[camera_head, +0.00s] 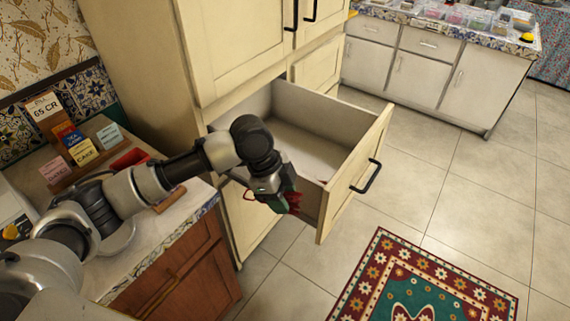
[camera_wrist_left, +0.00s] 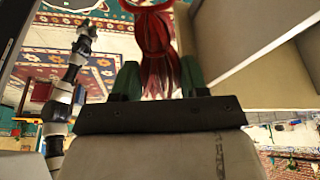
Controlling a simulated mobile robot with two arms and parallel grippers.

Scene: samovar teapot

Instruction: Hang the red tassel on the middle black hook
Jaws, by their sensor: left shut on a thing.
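The red tassel (camera_head: 294,203) hangs at the end of my left gripper (camera_head: 279,194), beside the open drawer's side wall in the head view. In the left wrist view the tassel (camera_wrist_left: 157,45) lies between the two green fingers, which are shut on it. A thin loop shows at its upper end, partly cut off by the frame. No black hook can be made out in either view. In the left wrist view another arm of mine (camera_wrist_left: 68,85) shows at the left; its gripper is too small to read.
A cream cabinet has its drawer (camera_head: 345,190) pulled out, with a black handle (camera_head: 369,177) on its front. A counter (camera_head: 150,240) with small signs stands at the left. A patterned rug (camera_head: 430,285) lies on the tiles.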

